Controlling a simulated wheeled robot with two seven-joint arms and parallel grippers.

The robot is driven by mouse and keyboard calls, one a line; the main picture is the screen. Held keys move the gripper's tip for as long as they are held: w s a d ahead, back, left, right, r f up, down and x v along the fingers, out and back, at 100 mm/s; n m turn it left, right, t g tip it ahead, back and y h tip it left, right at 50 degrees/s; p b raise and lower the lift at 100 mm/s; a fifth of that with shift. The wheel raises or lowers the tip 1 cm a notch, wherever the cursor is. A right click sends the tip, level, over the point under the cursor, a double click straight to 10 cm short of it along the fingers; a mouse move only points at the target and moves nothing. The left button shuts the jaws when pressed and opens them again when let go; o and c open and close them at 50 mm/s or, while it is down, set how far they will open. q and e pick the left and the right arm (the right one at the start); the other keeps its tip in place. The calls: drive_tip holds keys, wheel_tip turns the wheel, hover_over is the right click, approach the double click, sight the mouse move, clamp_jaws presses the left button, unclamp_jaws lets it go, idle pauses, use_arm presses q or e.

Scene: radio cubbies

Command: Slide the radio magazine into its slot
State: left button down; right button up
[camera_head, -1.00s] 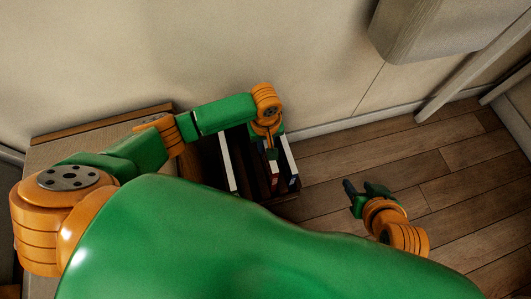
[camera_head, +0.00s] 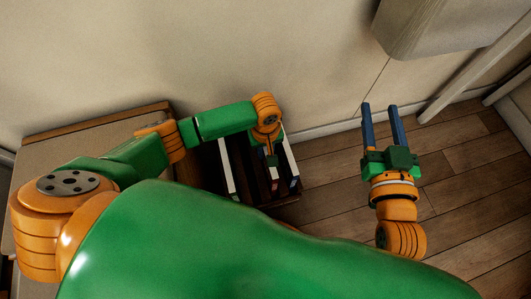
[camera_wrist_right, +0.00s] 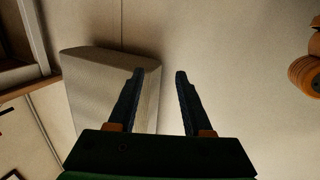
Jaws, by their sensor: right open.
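A dark cubby unit (camera_head: 252,188) stands near the wall in the head view. Thin upright pieces with pale edges show in it, one at the left (camera_head: 228,170) and one at the right (camera_head: 291,162). I cannot tell which is the radio magazine. My left gripper (camera_head: 271,158) points down over the unit between these two pieces. It is small and dark there, so its jaws and anything between them are unclear. My right gripper (camera_head: 379,106) is open and empty, right of the unit and apart from it. Its spread fingers also show in the right wrist view (camera_wrist_right: 160,71).
A low brown cabinet or table (camera_head: 95,128) stands at the left against the wall. A pale grey box-like fixture (camera_head: 430,28) sits at the upper right. It also shows behind the fingers in the right wrist view (camera_wrist_right: 90,85). Wooden floor (camera_head: 470,190) lies free at the right.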

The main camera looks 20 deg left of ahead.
use_arm(q)
drive_tip(key=shift+f+b, duration=0.4)
drive_tip(key=shift+f, duration=0.3)
use_arm(e)
wheel_tip(320, 180, up, 7)
drive_tip(key=t+y, duration=0.1)
drive_tip(key=t, duration=0.2)
drive_tip(key=shift+s+a+n+t+y, duration=0.3)
drive_tip(key=shift+s+a+t+y, duration=0.05)
drive_tip(key=shift+a+t+y, duration=0.05)
use_arm(q)
drive_tip(key=shift+f, duration=0.1)
use_arm(e)
drive_tip(key=shift+f, duration=0.1)
use_arm(q)
drive_tip(key=c, duration=0.8)
unclamp_jaws()
drive_tip(key=shift+o, duration=0.2)
